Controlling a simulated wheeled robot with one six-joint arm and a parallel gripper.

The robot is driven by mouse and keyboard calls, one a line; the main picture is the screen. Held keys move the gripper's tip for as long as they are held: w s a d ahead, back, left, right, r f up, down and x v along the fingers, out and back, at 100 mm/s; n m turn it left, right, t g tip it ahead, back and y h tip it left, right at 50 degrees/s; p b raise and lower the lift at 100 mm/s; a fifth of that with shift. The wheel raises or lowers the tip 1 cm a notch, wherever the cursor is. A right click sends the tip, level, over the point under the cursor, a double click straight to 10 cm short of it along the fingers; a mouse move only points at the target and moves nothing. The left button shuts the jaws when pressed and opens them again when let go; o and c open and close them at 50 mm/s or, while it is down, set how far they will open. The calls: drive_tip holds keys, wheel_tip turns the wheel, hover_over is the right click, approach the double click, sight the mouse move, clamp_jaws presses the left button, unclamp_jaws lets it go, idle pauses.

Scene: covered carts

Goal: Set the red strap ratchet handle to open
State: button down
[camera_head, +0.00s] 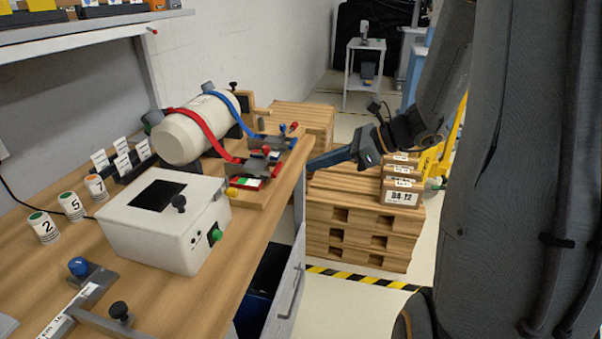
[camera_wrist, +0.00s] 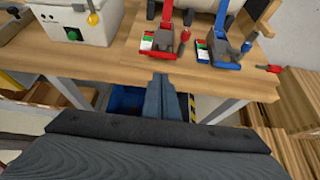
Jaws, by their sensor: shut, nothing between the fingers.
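The red strap (camera_head: 207,122) runs over a cream cylinder (camera_head: 182,139) and down to its ratchet on the bench. The red ratchet (camera_head: 250,170) carries a small green, white and red label and also shows in the wrist view (camera_wrist: 160,45). A short red-tipped handle (camera_wrist: 184,37) stands at its right side; I cannot tell its exact setting. My gripper (camera_head: 310,165) is shut and empty, off the bench's right edge in the head view. In the wrist view its fingers (camera_wrist: 160,80) point at the bench edge, below the red ratchet and apart from it.
The blue strap's ratchet (camera_wrist: 224,50) sits close beside the red one, with its own red-tipped handle. A white box (camera_head: 163,222) with a green button stands nearby. An open drawer (camera_head: 288,290) juts below the bench edge. Stacked pallets (camera_head: 360,222) stand beyond.

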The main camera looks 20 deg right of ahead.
drive_tip(key=p+x, duration=0.1)
drive_tip(key=x, duration=0.8)
drive_tip(key=shift+a+f, duration=0.15)
drive_tip(key=shift+f, duration=0.05)
drive_tip(key=shift+r, duration=0.1)
